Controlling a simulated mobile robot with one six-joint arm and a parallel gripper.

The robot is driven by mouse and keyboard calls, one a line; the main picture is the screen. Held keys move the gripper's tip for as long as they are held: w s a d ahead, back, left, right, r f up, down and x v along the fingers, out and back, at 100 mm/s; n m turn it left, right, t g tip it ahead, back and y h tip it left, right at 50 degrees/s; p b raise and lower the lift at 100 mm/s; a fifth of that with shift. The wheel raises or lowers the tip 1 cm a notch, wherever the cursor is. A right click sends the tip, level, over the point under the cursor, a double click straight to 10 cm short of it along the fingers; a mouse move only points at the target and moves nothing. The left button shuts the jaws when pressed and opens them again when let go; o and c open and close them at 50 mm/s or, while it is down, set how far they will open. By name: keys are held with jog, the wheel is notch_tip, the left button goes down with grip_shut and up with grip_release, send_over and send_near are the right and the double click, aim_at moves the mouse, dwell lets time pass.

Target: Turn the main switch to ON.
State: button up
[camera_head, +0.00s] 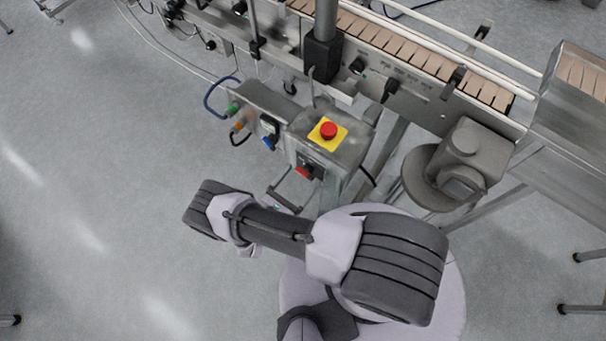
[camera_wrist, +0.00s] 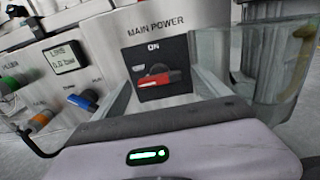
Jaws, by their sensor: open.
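The main switch (camera_wrist: 158,80) is a red handle on a black plate under the words MAIN POWER, with ON printed above it. Its handle lies roughly horizontal, tilted slightly, not pointing up at ON. In the head view the red switch (camera_head: 303,171) sits on the front of the control box, below the yellow emergency-stop plate. My gripper (camera_wrist: 161,76) is open, its two pale fingers pointing at the panel on the left and right of the switch. Whether they touch it I cannot tell. In the head view my gripper (camera_head: 284,195) is partly hidden by my arm.
A red emergency-stop button (camera_head: 328,130) stands on top of the box. Left of the switch are a blue knob (camera_wrist: 82,101), an orange knob (camera_wrist: 41,119), a green knob (camera_wrist: 9,84) and a small display (camera_wrist: 63,58). A conveyor (camera_head: 420,60) runs behind.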

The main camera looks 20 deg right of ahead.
aim_at(306, 171)
jog(key=shift+x, duration=1.15)
jog(key=shift+c, duration=0.3)
jog(key=c, duration=1.3)
